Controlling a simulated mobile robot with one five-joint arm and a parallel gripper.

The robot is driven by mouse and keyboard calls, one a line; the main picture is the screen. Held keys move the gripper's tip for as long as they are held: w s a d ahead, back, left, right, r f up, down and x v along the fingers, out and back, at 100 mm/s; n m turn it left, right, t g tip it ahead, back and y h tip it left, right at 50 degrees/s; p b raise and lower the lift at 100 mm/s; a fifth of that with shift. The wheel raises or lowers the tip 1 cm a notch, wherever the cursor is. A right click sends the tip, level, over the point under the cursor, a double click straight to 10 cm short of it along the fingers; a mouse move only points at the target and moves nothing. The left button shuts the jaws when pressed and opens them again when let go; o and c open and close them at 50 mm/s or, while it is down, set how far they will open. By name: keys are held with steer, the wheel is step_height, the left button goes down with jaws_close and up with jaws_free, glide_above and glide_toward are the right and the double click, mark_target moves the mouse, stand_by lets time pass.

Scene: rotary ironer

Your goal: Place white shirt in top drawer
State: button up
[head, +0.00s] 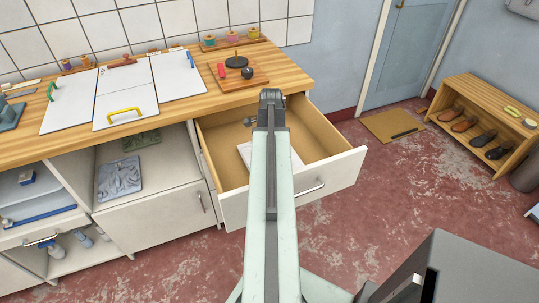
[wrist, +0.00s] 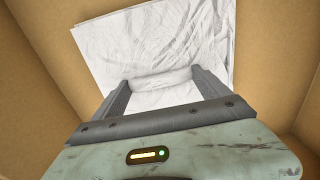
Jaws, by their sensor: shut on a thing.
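The top drawer (head: 335,182) is pulled out under the wooden counter, with a white front and a tan inside. The white shirt (wrist: 165,45), folded flat and creased, is inside the drawer walls in the wrist view. Parts of it show on both sides of my arm in the head view (head: 245,153). My gripper (wrist: 162,83) is shut on the shirt's near edge, a bunched fold between the two fingers. In the head view my arm hides the gripper and the shirt's middle. I cannot tell whether the shirt touches the drawer floor.
The counter (head: 190,108) above holds white boards with coloured handles, a wooden board (head: 239,77) with dark items, and spools. Open shelves (head: 125,178) with folded cloth are left of the drawer. A shoe rack (head: 485,125) stands far right. A dark grey box (head: 470,262) is at lower right.

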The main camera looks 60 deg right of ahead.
steer(key=o, duration=1.4)
steer(key=shift+f, duration=0.1)
step_height(320, 180, up, 12)
steer(key=p, duration=1.2)
steer(key=shift+r, duration=0.2)
